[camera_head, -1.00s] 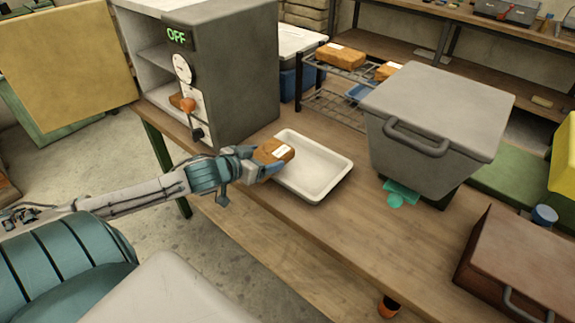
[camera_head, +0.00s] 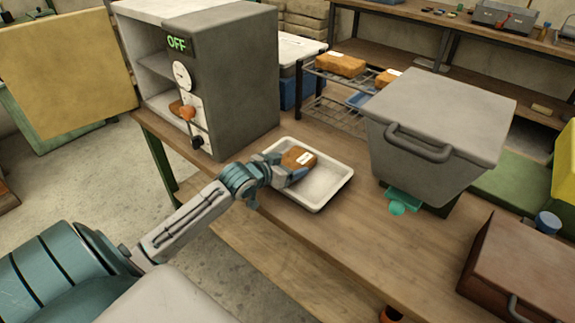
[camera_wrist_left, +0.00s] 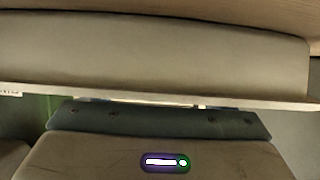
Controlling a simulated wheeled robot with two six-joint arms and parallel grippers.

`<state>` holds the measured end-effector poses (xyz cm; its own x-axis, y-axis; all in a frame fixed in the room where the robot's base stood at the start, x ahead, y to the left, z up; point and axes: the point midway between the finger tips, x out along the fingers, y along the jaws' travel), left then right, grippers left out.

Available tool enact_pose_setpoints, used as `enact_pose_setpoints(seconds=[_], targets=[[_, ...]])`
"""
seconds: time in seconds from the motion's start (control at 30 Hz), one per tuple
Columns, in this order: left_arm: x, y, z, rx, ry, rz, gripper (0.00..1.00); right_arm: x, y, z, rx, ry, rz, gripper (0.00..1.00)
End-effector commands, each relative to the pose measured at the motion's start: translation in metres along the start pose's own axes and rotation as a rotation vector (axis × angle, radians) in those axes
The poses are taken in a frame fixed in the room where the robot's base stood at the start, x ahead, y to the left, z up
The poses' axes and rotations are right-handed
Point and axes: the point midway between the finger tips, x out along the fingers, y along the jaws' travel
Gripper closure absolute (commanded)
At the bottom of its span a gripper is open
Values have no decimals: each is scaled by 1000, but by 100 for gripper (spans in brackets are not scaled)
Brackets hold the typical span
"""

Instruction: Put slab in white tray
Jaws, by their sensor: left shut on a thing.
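The slab (camera_head: 299,157) is an orange-brown block with a small white label on top. My left gripper (camera_head: 291,171) is shut on the slab and holds it over the left part of the white tray (camera_head: 322,201). The tray is shallow and rectangular and lies on the wooden bench. I cannot tell whether the slab touches the tray floor. The left wrist view shows a pale wall-like surface (camera_wrist_left: 150,55) close up, and I cannot make out the slab there. My right gripper is not in view.
A grey cabinet (camera_head: 245,85) with an OFF display and a lever stands left of the tray. A grey lidded bin (camera_head: 430,130) stands to the right. A wire rack (camera_head: 335,108) with more brown slabs is behind. A brown case (camera_head: 520,265) sits at front right. Bare bench lies in front of the tray.

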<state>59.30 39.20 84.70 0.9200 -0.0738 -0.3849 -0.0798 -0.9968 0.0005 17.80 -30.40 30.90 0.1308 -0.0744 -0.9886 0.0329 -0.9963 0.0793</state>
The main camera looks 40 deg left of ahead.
Motion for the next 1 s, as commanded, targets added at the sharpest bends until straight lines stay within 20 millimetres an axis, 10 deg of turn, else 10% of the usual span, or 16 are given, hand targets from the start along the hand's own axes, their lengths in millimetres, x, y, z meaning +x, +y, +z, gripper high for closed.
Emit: enact_pose_setpoints(seconds=[0.37, 0.4, 0.5, 1.0], targets=[[2, 0, 5, 0, 4, 0, 58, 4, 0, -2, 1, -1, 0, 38], [2, 0, 6, 0, 2, 0, 15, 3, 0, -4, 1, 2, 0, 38], [2, 0, 5, 0, 2, 0, 1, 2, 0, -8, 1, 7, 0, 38], [-19, -1, 4, 7, 0, -1, 1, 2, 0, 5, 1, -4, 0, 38]])
